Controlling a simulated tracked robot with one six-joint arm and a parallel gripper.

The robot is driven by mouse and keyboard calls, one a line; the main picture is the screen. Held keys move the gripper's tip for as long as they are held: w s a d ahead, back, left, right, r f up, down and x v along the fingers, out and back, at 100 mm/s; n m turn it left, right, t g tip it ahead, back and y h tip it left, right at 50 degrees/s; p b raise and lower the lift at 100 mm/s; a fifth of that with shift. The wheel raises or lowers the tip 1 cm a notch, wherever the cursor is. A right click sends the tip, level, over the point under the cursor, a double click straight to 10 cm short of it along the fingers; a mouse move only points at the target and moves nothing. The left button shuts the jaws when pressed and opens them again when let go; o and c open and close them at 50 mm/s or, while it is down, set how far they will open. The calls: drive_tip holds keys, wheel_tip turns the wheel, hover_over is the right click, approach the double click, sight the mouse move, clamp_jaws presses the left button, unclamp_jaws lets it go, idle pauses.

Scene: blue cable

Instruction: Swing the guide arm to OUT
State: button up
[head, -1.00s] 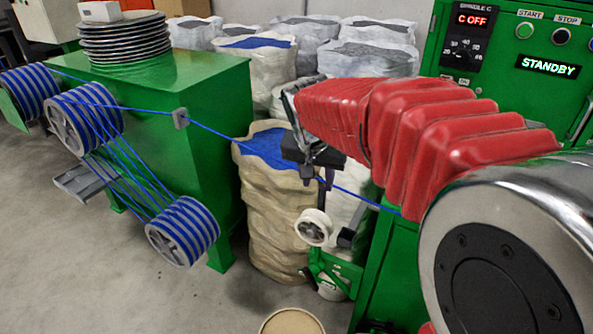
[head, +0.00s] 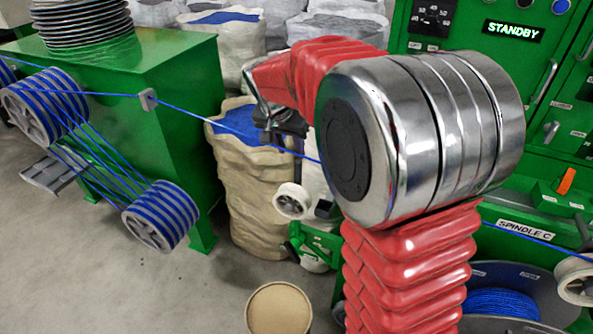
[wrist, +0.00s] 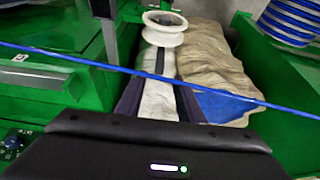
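The guide arm shows as a short dark bar carrying a white pulley (head: 291,201), low beside the green machine in the head view. The pulley also shows at the top of the wrist view (wrist: 165,30), with the dark bar (wrist: 159,62) running down from it. My gripper (wrist: 158,92) has its two dark fingers apart, with the bar's near end in line with the gap. I cannot tell if they touch it. The blue cable (wrist: 95,64) crosses just beyond the fingertips. In the head view my gripper (head: 278,132) is small and partly hidden, above the pulley.
Striped cable wheels (head: 160,215) stand at left by a green bench (head: 185,70). A beige sack (head: 258,195) is behind the gripper. A round tub (head: 279,312) stands on the floor in front. The green panel (head: 513,29) reads STANDBY; a cable reel (head: 500,303) is lower right.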

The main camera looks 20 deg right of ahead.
sight(296, 166)
drive_tip(key=x, duration=1.3)
drive_tip(key=shift+c, duration=0.4)
clamp_jaws()
drive_tip(key=shift+a, duration=0.2)
drive_tip(key=shift+d, duration=0.15)
